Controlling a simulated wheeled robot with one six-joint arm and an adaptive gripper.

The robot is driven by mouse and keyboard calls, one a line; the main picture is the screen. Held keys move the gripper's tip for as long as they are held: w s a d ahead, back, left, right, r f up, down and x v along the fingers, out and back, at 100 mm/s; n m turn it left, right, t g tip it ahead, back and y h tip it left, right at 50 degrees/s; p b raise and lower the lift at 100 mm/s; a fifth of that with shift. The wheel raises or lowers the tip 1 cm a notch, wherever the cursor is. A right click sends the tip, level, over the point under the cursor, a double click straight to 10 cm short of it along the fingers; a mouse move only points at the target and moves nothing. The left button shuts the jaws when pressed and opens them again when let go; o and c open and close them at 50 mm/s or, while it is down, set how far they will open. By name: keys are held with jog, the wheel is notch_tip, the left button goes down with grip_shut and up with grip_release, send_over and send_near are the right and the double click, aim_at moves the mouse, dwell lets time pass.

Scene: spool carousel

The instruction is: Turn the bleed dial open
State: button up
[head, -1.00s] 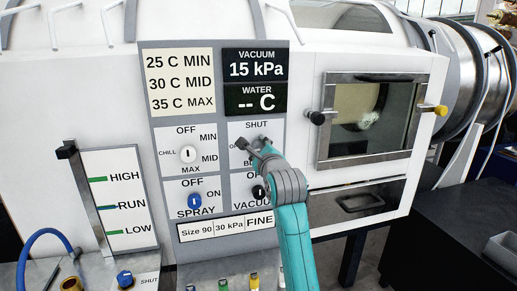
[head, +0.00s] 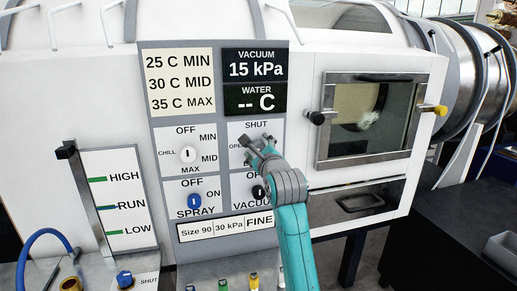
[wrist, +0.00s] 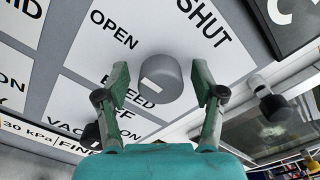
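The bleed dial is a round grey knob with a white mark (wrist: 160,78), on a white plate lettered SHUT, OPEN and BLEED. In the wrist view it sits between my gripper's two fingers (wrist: 158,85), with gaps on both sides. The white mark points toward the lower left of that view, between the printed words. In the head view my gripper (head: 256,140) is at the bleed plate (head: 262,126) and hides the dial. My gripper is open.
The chill dial (head: 188,155) and spray dial (head: 194,201) are to the left. The vacuum dial (head: 258,192) is just below my gripper. A windowed door (head: 368,120) with a black knob (head: 316,118) stands to the right. Displays (head: 255,81) are above.

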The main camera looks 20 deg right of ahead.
jog(key=shift+s, duration=0.1)
jog(key=s, duration=1.1)
jog(key=shift+s, duration=0.4)
jog(key=s+f+n+g, duration=0.1)
jog(key=s+f+n, duration=0.3)
jog(key=s+f, duration=0.45)
jog(key=s+f+n, duration=0.4)
jog(key=s+f, duration=0.1)
jog(key=f, duration=0.7)
jog(key=s+f+n+g, duration=0.1)
jog(key=s+f+n, duration=0.5)
jog(key=f, duration=0.5)
jog(key=s+f+n, duration=0.3)
jog(key=s, duration=0.7)
jog(key=s+f+n, duration=0.3)
jog(key=s, duration=0.7)
jog(key=s+r+n+g, duration=0.1)
jog(key=s+n, duration=0.6)
jog(key=s, duration=0.8)
jog(key=shift+s+r, duration=0.25)
jog(key=shift+r, duration=0.55)
